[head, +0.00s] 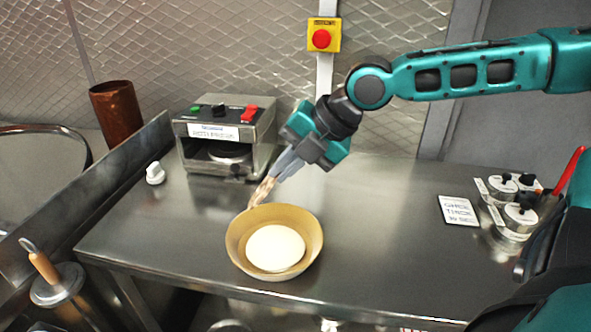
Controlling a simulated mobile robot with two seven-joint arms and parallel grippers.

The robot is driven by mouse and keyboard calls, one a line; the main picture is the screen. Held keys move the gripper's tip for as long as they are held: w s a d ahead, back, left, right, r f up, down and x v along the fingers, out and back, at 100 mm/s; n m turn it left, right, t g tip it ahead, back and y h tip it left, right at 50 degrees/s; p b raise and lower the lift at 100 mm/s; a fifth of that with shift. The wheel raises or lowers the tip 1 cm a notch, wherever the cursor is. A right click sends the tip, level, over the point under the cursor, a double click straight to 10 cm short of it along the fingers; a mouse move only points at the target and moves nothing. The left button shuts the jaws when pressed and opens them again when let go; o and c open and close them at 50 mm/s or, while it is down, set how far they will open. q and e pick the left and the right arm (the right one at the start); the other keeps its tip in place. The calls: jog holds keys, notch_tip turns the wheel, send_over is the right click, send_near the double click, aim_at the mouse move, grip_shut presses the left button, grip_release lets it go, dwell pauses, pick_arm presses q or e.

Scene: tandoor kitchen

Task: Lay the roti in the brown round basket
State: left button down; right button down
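The brown round basket (236,243) stands on the steel counter near its front edge. A pale, flat round disc (276,248) lies on its bottom; I cannot tell if it is a liner or bread. My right gripper (280,172) comes in from the right and points down-left, above and behind the basket. Its fingers are close together on a thin, mottled tan-brown piece (262,190), which looks like the roti seen nearly edge-on. The piece hangs tilted by the basket's back rim; I cannot tell whether it touches. My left gripper is not in view.
A steel press machine (226,137) stands behind the basket, with a white knob (155,173) to its left. Lidded steel pots (519,215) and a white label card (458,211) are at the right. The counter between basket and card is clear.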

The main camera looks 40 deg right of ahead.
jog(key=shift+g, duration=0.3)
jog(key=shift+s+a+f+b, duration=0.1)
jog(key=shift+a+f+b, duration=0.15)
jog(key=shift+f+b, duration=1)
jog(key=shift+s+a+f+b, duration=0.1)
jog(key=shift+a+f+b, duration=0.1)
jog(key=shift+f+b, duration=1.05)
jog(key=shift+a+f+b, duration=0.25)
jog(key=shift+f+b, duration=0.4)
jog(key=shift+f, duration=1.1)
jog(key=c, duration=1.2)
grip_release()
jog(key=shift+c, duration=0.2)
